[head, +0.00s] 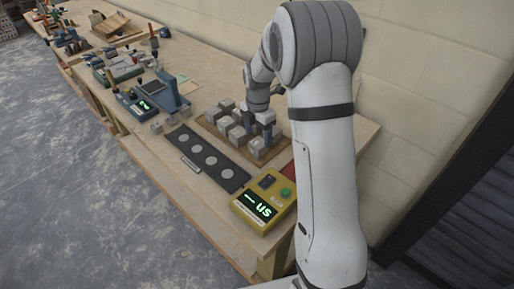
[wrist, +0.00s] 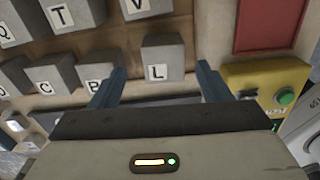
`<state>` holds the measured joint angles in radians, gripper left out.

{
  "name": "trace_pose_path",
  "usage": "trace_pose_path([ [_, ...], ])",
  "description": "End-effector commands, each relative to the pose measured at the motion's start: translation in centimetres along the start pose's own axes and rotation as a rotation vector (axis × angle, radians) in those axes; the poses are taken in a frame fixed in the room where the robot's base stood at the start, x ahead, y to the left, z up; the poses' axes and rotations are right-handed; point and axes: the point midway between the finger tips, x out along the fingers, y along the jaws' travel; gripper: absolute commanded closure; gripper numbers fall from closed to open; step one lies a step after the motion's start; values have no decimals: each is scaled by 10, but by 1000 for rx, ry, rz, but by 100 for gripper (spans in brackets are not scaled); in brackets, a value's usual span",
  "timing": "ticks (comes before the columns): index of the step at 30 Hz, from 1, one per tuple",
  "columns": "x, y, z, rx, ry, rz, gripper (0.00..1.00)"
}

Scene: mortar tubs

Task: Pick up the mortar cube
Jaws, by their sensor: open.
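Several grey mortar cubes stand in rows on a wooden board (head: 212,140). In the wrist view they carry white letter labels. The cube labelled L (wrist: 163,57) lies just beyond and between the two blue fingers of my gripper (wrist: 157,77). My gripper is open and empty, with a finger near each side of the L cube; I cannot tell whether they touch it.
A yellow tester (head: 264,204) with a green button and lit display stands at the front right. A dark strip with several pale discs (head: 205,158) lies in front of the cubes. A blue-grey device (head: 150,100) is to the left. A red patch (wrist: 267,25) lies right of the cubes.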

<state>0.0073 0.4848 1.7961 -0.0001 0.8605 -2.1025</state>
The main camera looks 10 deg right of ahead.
Motion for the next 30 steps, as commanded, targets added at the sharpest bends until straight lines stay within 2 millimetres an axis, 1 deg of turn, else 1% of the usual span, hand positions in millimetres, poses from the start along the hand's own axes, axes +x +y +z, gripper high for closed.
trace_pose_path([
  [6, 32, -5, -2, 1, 2, -4, 29],
  [9, 42, -4, -2, 1, 1, -2, 29],
  [12, 47, -4, -2, 1, 1, -1, 29],
  [18, 47, -4, -2, 1, 0, 0, 30],
  [30, 46, -4, -3, 0, 0, 0, 63],
])
